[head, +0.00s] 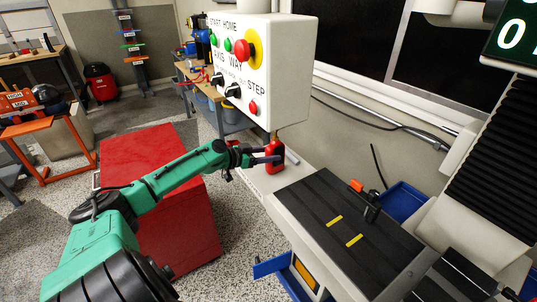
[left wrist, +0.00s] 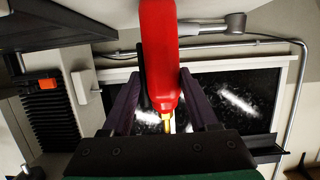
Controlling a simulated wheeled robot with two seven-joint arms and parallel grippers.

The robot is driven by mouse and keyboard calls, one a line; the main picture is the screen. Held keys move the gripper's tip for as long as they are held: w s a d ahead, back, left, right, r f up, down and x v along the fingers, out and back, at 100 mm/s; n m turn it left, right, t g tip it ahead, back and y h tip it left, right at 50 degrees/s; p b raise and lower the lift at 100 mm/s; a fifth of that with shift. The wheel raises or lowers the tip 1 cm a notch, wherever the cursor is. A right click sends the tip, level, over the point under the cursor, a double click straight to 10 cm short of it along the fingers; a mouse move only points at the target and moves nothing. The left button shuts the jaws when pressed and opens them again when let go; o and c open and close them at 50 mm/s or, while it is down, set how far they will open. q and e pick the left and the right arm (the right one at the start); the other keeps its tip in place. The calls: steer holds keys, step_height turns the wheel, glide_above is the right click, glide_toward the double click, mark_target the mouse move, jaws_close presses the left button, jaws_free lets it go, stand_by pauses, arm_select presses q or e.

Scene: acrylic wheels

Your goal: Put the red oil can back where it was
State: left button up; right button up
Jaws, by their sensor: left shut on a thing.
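The red oil can (head: 274,157) is upright at the left end of the machine's pale ledge (head: 259,185), below the white control box. My left gripper (head: 272,158) reaches it from the left and is shut on it. In the left wrist view the red oil can (left wrist: 160,55) sits between the two dark fingers of my left gripper (left wrist: 158,95), with its yellowish nozzle toward the palm. I cannot tell whether the can's base touches the ledge. My right gripper does not show.
The white control box (head: 262,55) with buttons hangs just above the can. The dark machine table (head: 345,225) with two yellow marks lies to the right. A red cabinet (head: 160,190) stands under my left arm. Blue bins (head: 402,200) sit behind the table.

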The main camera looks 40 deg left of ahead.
arm_select(q)
steer(key=o, duration=0.8)
steer(key=shift+s, duration=0.1)
steer(key=shift+o, duration=0.2)
steer(key=shift+s, duration=0.1)
